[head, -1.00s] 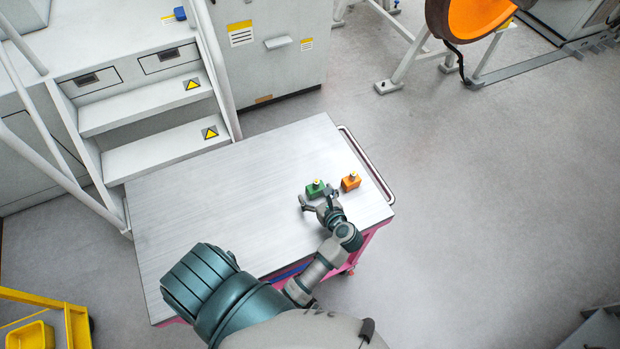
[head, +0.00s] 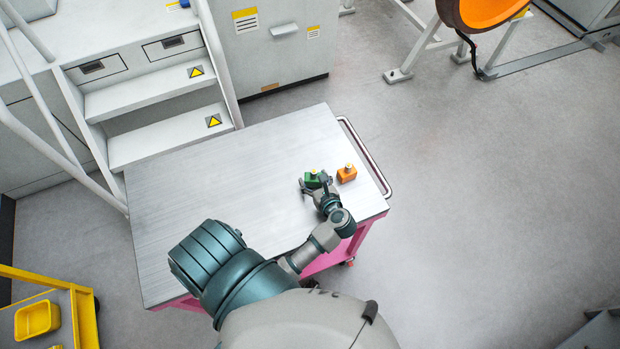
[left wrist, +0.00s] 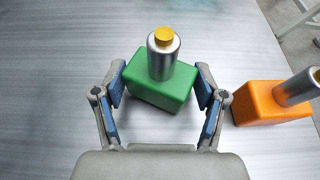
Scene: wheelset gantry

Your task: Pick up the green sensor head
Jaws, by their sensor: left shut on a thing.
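The green sensor head (head: 312,181) is a green block with a silver cylinder and yellow cap on top. It sits on the grey tabletop of the cart (head: 200,200). In the left wrist view the green sensor head (left wrist: 160,92) stands upright between the two blue-padded fingers. My left gripper (head: 318,184) is shut on its sides, and it also shows in the left wrist view (left wrist: 162,90). I cannot see any gap between the block and the table. My right gripper is not in view.
An orange sensor head (head: 346,174) stands close to the right of the green one, and in the left wrist view (left wrist: 268,103) it is near the right finger. The cart's rail (head: 366,155) runs along the right edge. The tabletop's left side is clear.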

